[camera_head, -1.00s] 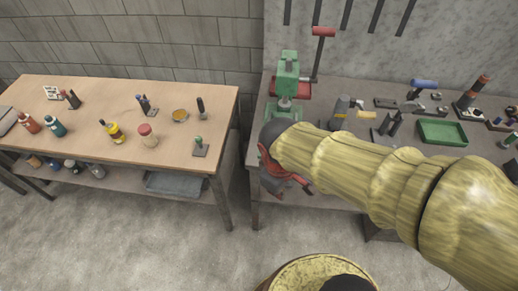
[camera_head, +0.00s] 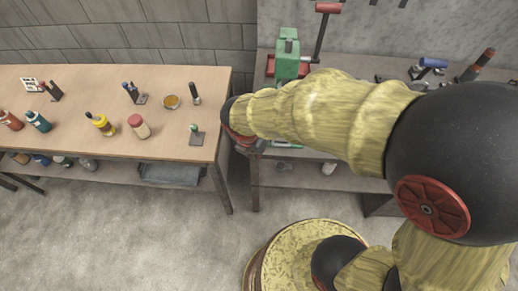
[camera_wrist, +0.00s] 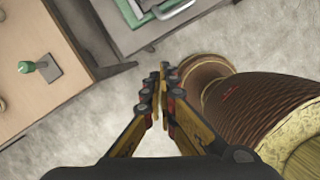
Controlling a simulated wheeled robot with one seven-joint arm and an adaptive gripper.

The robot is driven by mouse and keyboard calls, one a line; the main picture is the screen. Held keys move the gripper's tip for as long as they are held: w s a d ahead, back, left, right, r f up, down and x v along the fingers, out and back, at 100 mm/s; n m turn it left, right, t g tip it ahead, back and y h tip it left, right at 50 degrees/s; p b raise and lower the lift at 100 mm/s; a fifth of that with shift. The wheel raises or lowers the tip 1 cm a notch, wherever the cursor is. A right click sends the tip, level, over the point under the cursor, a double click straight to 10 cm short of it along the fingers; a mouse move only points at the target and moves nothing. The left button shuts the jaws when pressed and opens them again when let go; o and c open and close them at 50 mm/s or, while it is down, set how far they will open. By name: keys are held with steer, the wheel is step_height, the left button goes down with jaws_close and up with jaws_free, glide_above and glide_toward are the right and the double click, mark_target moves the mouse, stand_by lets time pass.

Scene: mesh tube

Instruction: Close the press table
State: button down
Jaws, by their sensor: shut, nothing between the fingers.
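The press table (camera_head: 262,178) is the grey bench on the right, with a green press (camera_head: 287,60) on its back left part. The press lever (camera_head: 319,38) stands up and has a red handle. In the wrist view the press table's corner (camera_wrist: 128,42) shows at the top, with a green item on a pale surface near it. I cannot tell if that surface is a drawer or a shelf. My gripper (camera_wrist: 168,72) is shut and empty, its fingertips below that corner. In the head view my gripper (camera_head: 244,142) is by the table's front left corner, partly hidden by my wrist.
A narrow gap separates the tables. The concrete floor (camera_head: 150,240) in front is clear. My arm hides much of the press table.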

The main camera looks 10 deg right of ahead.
steer(key=shift+w+d+f+b, duration=0.45)
steer(key=shift+w+d+f, duration=0.25)
steer(key=shift+f, duration=0.4)
steer(key=shift+w+d+f+b, duration=0.45)
steer(key=shift+w+d+f, duration=0.25)
steer(key=shift+f, duration=0.4)
steer(key=shift+w+d+f+b, duration=0.45)
steer(key=shift+w+d+f, duration=0.25)
steer(key=shift+f, duration=0.4)
steer(key=w+d+p, duration=0.1)
steer(key=w+p, duration=0.1)
steer(key=w, duration=0.2)
steer(key=w+d+p, duration=0.1)
steer(key=w+p, duration=0.1)
steer(key=w, duration=0.2)
steer(key=w+d+p, duration=0.2)
steer(key=w, duration=0.2)
steer(key=shift+w, duration=0.25)
